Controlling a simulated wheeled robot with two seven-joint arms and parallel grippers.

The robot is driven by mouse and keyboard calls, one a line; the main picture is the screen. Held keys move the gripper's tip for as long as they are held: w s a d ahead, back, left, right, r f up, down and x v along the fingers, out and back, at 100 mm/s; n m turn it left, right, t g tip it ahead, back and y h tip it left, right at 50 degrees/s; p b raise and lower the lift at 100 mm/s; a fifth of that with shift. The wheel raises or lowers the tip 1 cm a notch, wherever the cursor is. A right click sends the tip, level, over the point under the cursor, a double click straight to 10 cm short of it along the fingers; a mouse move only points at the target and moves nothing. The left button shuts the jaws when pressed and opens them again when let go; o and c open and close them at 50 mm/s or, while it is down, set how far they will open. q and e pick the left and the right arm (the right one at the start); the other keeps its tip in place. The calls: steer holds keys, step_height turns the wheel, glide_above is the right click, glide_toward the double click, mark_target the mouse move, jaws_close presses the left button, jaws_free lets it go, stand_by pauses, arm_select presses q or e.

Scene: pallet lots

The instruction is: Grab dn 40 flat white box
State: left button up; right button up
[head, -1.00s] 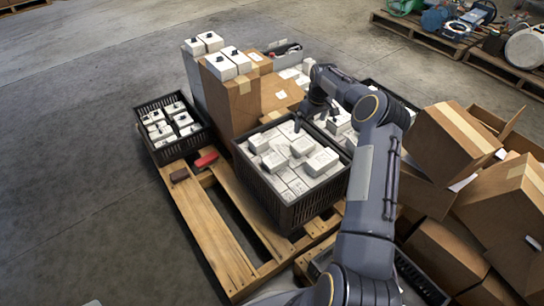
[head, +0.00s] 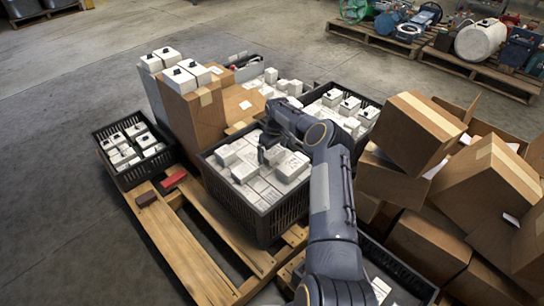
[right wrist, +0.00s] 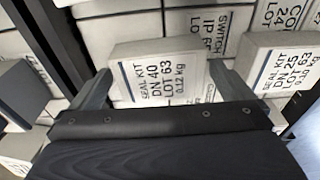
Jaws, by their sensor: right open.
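The DN 40 flat white box (right wrist: 160,72) shows in the right wrist view, printed "SEAL KIT DN 40 LOT 63". It lies on other white boxes in the large black crate (head: 262,222). My right gripper (right wrist: 160,85) is open, with one finger on each side of this box. Whether the fingers touch it I cannot tell. In the head view my right gripper (head: 268,150) reaches down over the crate's boxes and hides part of them. A similar box marked DN 25 (right wrist: 283,68) lies just right of the right finger. My left gripper is not in view.
The crate stands on a wooden pallet (head: 185,245). A smaller black crate (head: 128,178) is at left, cardboard boxes (head: 195,120) stand behind, and another crate of white boxes (head: 372,102) is behind right. Brown cartons (head: 430,240) pile up at right. Bare floor is at left.

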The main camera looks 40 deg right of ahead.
steer(key=shift+c, duration=0.3)
steer(key=c, duration=0.9)
steer(key=shift+r, duration=0.1)
